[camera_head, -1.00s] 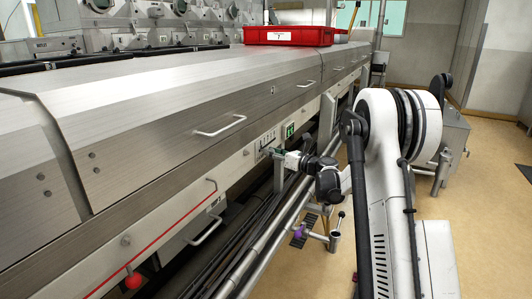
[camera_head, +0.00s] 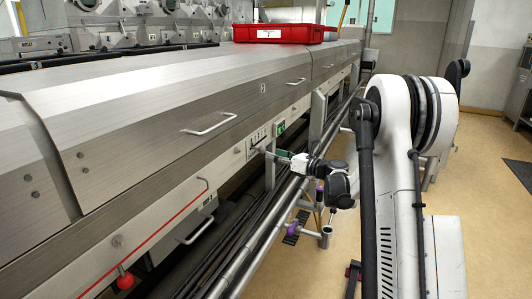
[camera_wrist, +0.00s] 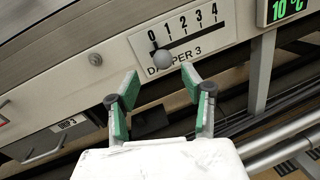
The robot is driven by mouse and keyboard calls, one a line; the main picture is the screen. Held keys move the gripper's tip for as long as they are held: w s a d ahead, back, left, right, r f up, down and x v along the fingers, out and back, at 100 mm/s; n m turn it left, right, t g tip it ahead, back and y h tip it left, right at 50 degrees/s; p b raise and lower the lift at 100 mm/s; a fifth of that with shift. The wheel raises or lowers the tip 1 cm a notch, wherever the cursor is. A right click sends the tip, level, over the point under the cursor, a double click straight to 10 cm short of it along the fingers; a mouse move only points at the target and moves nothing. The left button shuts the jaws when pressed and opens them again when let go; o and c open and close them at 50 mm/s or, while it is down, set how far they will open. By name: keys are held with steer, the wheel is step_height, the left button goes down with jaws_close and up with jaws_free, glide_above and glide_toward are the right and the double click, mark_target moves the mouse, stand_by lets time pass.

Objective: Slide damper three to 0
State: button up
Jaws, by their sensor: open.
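The damper 3 panel (camera_wrist: 180,38) is a white plate with a 0 to 4 scale and a dark slot, high in the middle of the wrist view. Its round grey knob (camera_wrist: 163,60) is near the slot's left end, by the 0 end of the scale; a dark pointer shows just under the 0. My gripper (camera_wrist: 159,82) is open, its green-padded fingertips on either side of and below the knob in the picture. Nothing is between the fingers. In the head view my gripper (camera_head: 276,154) is close to the panel (camera_head: 257,140); the knob is too small to tell there.
A green 10 °C display (camera_wrist: 287,9) is right of the panel. Pipes (camera_wrist: 285,145) run along the machine below it. A red ball-ended lever (camera_head: 125,281) and a hood handle (camera_head: 209,124) are to the left. A red bin (camera_head: 290,33) stands on the hood.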

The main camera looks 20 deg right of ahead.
steer(key=shift+v, duration=2.65)
steer(key=s+a+r+n+g+h, duration=0.1)
steer(key=s+a+r+n+g, duration=0.2)
steer(key=s+a+n, duration=0.6)
steer(key=s+a+r+n+g+h, duration=0.25)
steer(key=s+a+n, duration=0.35)
steer(key=a, duration=0.4)
steer(key=s+a+f+n+g+h, duration=0.1)
steer(key=s+f+n+h, duration=0.15)
steer(key=s+n, duration=0.85)
steer(key=s+a+f+n+g+h, duration=0.1)
steer(key=s+f+n+g+h, duration=0.35)
steer(key=s, duration=1.15)
step_height(320, 180, up, 16)
steer(key=n+t+y+p, duration=0.1)
steer(key=t+p, duration=0.1)
steer(key=p, duration=1)
steer(key=shift+w+a+f+t+p, duration=0.2)
steer(key=shift+w+t+p, duration=0.15)
steer(key=shift+t, duration=0.05)
steer(key=shift+n, duration=0.25)
